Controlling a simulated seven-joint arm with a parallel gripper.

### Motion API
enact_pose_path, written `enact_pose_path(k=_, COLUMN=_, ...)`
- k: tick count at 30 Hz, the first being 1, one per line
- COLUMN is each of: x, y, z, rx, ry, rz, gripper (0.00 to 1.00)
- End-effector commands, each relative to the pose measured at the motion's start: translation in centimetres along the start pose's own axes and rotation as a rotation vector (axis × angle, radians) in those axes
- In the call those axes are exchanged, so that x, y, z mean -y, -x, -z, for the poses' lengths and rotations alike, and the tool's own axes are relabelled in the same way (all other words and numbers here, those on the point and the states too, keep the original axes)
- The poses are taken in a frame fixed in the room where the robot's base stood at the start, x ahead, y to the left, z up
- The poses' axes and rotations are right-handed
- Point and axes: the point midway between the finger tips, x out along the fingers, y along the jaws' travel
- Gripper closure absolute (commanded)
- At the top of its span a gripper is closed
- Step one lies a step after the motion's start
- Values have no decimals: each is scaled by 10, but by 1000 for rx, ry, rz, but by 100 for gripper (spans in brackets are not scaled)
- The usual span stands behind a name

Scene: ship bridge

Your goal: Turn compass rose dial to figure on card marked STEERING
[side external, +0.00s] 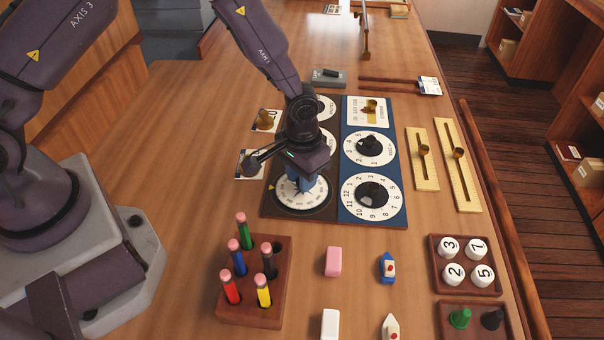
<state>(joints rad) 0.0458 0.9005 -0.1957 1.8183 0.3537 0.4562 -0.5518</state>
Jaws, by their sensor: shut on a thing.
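A dark panel (334,210) lies on the wooden desk and carries several round dials. The compass rose dial appears to be the white dial (289,197) at its lower left, with a small yellow mark at its left edge. My gripper (303,184) is over this dial, pointing down and shut on its knob, which is mostly hidden. Two cards lie left of the panel: an upper card (258,127) under a brass object, and a lower card (245,172) partly covered by a dark object. Their writing is too small to read, so I cannot tell which says STEERING.
Two more dials (394,198) (390,142) and a brass lever plate (380,104) are on the blue half. A wooden pen block (240,311) stands in front. Brass slider strips (467,190) and a tray of numbered discs (492,289) are on the right.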

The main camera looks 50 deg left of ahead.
Motion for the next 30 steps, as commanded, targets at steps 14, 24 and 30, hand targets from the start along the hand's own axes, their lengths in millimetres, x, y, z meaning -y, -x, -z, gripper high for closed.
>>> enact_pose_path(k=14, x=0, y=0, z=0, rx=1, ry=-219, rz=-1, gripper=99)
enact_pose_path(k=24, x=0, y=1, z=0, rx=2, ry=-430, rz=0, gripper=99)
enact_pose_path(k=30, x=0, y=1, z=0, rx=2, ry=-497, rz=0, gripper=99)
